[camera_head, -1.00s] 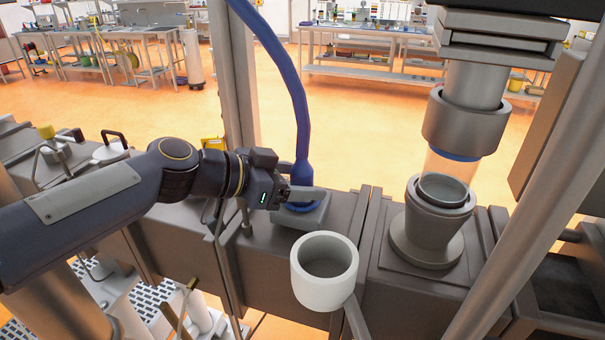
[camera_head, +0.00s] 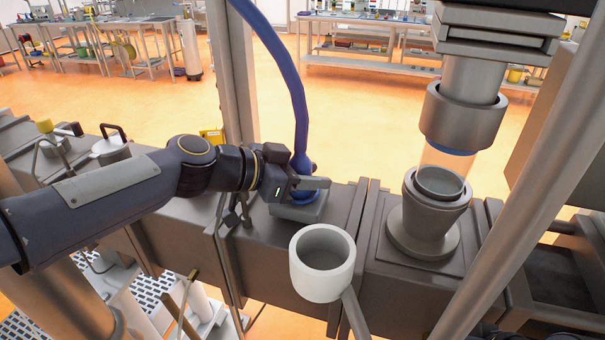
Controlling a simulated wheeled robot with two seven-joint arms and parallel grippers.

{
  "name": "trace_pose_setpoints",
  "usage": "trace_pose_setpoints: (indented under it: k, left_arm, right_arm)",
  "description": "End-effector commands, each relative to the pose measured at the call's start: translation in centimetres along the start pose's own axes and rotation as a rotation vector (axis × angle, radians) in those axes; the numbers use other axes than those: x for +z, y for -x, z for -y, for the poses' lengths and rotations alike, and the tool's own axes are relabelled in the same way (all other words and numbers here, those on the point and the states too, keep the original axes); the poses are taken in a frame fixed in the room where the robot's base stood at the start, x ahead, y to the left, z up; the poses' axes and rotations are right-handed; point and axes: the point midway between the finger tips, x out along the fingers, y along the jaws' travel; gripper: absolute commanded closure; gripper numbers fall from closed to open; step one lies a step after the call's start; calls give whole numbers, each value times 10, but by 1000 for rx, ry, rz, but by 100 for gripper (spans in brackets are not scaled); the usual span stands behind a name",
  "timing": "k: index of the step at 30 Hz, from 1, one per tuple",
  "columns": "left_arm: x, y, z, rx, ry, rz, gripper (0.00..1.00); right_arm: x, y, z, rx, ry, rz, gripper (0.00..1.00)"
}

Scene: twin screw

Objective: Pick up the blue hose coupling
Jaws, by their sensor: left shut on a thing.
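The blue hose coupling (camera_head: 304,165) is at the lower end of a blue hose (camera_head: 287,68) that rises and bends up to the left. It stands upright over a square grey block (camera_head: 298,212) on the machine's top. A blue ring shows between the coupling and the block; I cannot tell whether they touch. My left gripper (camera_head: 308,184) reaches in from the left and is shut on the coupling, with one finger across its front. The far finger is mostly hidden.
A white cup (camera_head: 322,264) on a bar stands in front of the block. To the right, a grey funnel-like fitting (camera_head: 431,212) sits under a metal cylinder (camera_head: 462,115). A metal post (camera_head: 233,70) rises just behind my left wrist. Lab benches stand far back.

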Motion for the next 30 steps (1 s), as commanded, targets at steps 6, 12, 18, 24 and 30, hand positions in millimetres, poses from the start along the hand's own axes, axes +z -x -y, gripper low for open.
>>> trace_pose_setpoints:
  k: [6,12,18,24,30]
  left_arm:
    - [-6,2,0,-1,-2,-2,91]
    - [-29,12,0,-1,-5,-4,91]
    - [-57,38,-27,-1,-7,-6,91]
    - [-79,67,-63,-1,-8,-5,91]
    - [-89,89,-97,-1,-5,-3,91]
  right_arm:
    - [0,1,0,0,0,0,41]
    - [-2,4,2,0,0,0,41]
    - [-1,2,1,0,0,0,41]
    - [2,-4,-2,0,0,0,41]
    - [4,-8,-4,0,0,0,41]
